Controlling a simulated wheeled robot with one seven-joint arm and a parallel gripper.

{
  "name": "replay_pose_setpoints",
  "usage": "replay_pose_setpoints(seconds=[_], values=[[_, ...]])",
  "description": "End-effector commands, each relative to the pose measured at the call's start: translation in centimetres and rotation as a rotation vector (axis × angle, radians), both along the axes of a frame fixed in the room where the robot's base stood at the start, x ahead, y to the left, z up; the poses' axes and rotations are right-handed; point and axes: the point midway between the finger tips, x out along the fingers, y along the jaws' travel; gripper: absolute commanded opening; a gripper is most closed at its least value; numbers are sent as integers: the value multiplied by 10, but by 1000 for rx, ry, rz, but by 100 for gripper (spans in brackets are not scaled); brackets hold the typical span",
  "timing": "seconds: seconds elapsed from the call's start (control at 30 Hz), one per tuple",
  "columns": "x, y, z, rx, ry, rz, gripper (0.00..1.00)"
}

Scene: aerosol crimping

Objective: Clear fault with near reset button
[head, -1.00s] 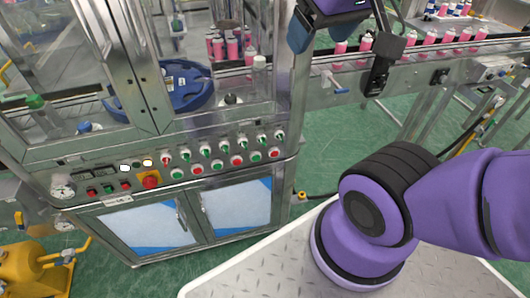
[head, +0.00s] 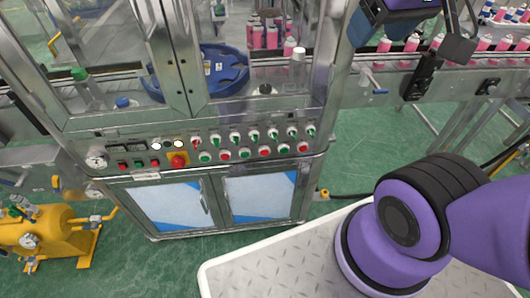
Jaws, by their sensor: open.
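The filling machine's control panel (head: 215,158) faces me at left centre in the head view. It carries rows of green and red round buttons and several selector knobs. A red mushroom button (head: 178,160) on a yellow plate sits at its left. Green and red buttons (head: 138,163) are left of the mushroom button. Labels are too small to read, so I cannot tell which is the reset button. My gripper (head: 456,47) is open at the upper right, before the conveyor, well apart from the panel.
A conveyor (head: 440,82) with pink cans runs right from the machine. Cabinet doors (head: 257,197) are below the panel. A yellow pump (head: 50,232) stands at the lower left.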

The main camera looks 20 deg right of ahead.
Motion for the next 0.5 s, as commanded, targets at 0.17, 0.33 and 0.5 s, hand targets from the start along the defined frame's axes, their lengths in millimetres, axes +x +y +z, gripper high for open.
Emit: replay_pose_setpoints(seconds=[0.17, 0.33, 0.5], values=[[0, 0, 0, 0, 0, 0, 20], [0, 0, 0, 0, 0, 0, 0], [0, 0, 0, 0, 0, 0, 0]])
